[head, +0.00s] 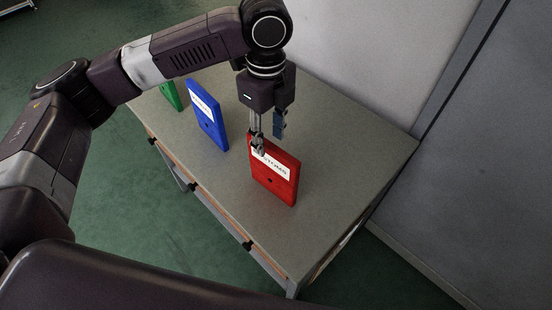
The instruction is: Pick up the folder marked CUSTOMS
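The red folder (284,189) stands upright on the table. Its white label shows the end of a word, "STOMS"; my gripper finger hides the start. My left gripper (268,138) points down over the folder's top edge. One finger is in front of the label's left end and the other is on the far side, higher in the picture. The fingers are apart with a gap between them. Whether either finger touches the folder, I cannot tell. My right gripper is out of view.
A blue folder (211,128) with a white label stands to the left on the grey table (345,170). A green folder (172,95) is farther left, partly hidden by my arm. A pale wall (385,60) rises behind the table. The tabletop right of the red folder is clear.

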